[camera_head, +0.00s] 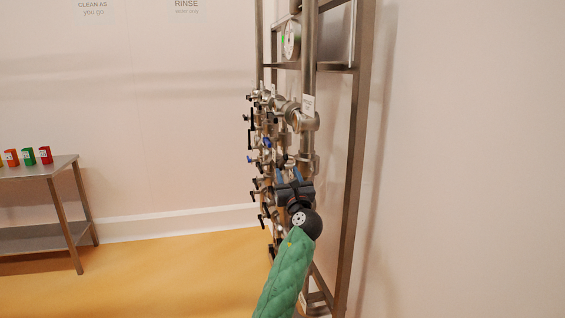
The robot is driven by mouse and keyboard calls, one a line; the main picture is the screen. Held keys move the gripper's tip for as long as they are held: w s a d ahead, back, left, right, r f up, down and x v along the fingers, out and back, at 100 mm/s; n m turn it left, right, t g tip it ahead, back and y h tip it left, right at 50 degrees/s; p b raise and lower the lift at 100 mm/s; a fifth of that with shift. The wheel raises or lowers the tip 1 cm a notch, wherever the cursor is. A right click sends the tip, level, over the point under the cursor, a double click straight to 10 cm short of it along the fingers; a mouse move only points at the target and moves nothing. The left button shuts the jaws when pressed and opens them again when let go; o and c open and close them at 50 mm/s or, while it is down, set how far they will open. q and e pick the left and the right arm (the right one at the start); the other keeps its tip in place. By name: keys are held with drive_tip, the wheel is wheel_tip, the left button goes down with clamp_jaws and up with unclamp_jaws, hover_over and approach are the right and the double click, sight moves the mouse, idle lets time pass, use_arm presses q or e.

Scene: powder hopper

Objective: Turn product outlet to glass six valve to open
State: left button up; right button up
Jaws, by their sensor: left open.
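The steel pipe manifold (308,140) stands upright on a frame at the picture's centre, seen nearly edge-on. Several valves with black handles (250,139) and a few blue ones (251,160) stick out to its left. I cannot tell which valve is the outlet to glass six; the labels are too small to read. My left gripper (289,176) is open at the lower part of the manifold, close in front of the valves. It and my green-sleeved arm hide some of the lower pipework. I cannot tell whether it touches a handle. My right gripper is not in view.
A steel table (35,168) with small coloured boxes (29,156) stands at the left. A round gauge (291,40) is high on the frame (357,150). A plain wall is close on the right. Yellow floor (170,265) between table and manifold is clear.

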sight(283, 157)
use_arm(q)
drive_tip(key=shift+r, duration=0.4)
drive_tip(key=shift+w+r, duration=0.2)
drive_tip(key=shift+w, duration=0.05)
drive_tip(key=p+x, duration=0.2)
drive_tip(key=x, duration=0.5)
drive_tip(key=shift+w+f, duration=0.1)
drive_tip(key=shift+f, duration=0.05)
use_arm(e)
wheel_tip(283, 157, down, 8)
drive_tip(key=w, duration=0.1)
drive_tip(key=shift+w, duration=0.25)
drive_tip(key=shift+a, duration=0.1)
use_arm(q)
clamp_jaws()
